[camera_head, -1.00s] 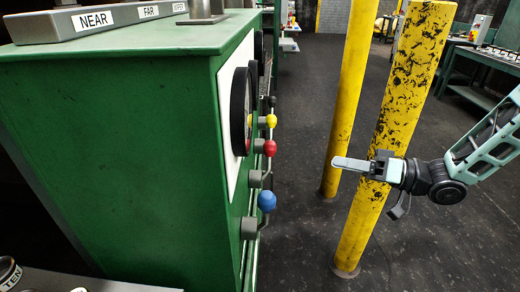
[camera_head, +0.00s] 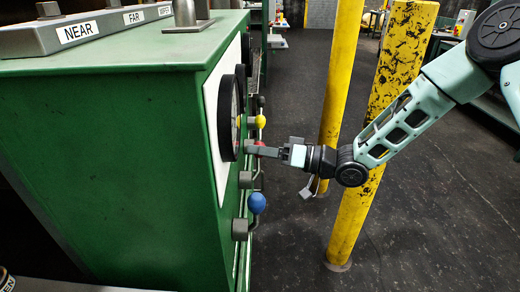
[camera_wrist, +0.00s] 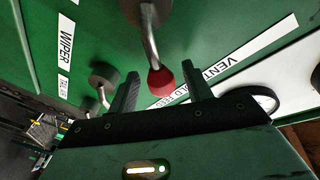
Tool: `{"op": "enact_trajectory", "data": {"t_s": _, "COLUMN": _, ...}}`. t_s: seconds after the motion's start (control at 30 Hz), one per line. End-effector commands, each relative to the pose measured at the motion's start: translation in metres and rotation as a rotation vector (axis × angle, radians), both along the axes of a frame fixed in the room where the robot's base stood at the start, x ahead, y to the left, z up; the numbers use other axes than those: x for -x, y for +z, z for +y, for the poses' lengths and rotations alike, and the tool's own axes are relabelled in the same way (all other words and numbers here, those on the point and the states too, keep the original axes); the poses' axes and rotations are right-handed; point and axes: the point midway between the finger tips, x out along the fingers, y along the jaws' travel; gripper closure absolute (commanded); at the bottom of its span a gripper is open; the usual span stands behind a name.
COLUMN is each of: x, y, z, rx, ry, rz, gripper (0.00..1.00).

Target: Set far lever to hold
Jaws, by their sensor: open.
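The green cabinet (camera_head: 110,150) carries a column of levers on its right-hand face: a yellow knob (camera_head: 260,121), a red knob (camera_head: 262,143) and a blue knob (camera_head: 256,203). My gripper (camera_head: 254,150) is open at the red-knobbed lever and partly covers it in the head view. In the wrist view the red knob (camera_wrist: 160,81) sits between my two spread fingers; whether either finger touches it I cannot tell. A FAR label (camera_head: 133,17) is on the grey strip on top. Which lever it refers to is unclear.
Two yellow posts (camera_head: 343,70) (camera_head: 396,70) stand to the right, behind my arm. A round black-rimmed dial (camera_head: 228,115) is on the panel near the levers. White labels reading WIPER (camera_wrist: 66,42) and VENT (camera_wrist: 218,68) show in the wrist view.

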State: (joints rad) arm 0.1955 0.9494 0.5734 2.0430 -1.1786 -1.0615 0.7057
Motion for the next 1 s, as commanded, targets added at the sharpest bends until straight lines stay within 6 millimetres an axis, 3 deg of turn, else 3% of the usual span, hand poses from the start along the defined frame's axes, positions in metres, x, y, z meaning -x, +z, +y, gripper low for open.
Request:
{"op": "enact_trajectory", "data": {"t_s": 0.37, "x": -0.0015, "y": 0.0, "z": 0.0065, "rx": 0.0, "ry": 0.0, "rz": 0.0, "gripper": 0.5}}
{"op": "enact_trajectory", "data": {"t_s": 0.57, "x": -0.0015, "y": 0.0, "z": 0.0062, "rx": 0.0, "ry": 0.0, "rz": 0.0, "gripper": 1.0}}
{"op": "enact_trajectory", "data": {"t_s": 1.0, "x": 0.0036, "y": 0.0017, "z": 0.0062, "rx": 0.002, "ry": 0.0, "rz": -0.094, "gripper": 1.0}}
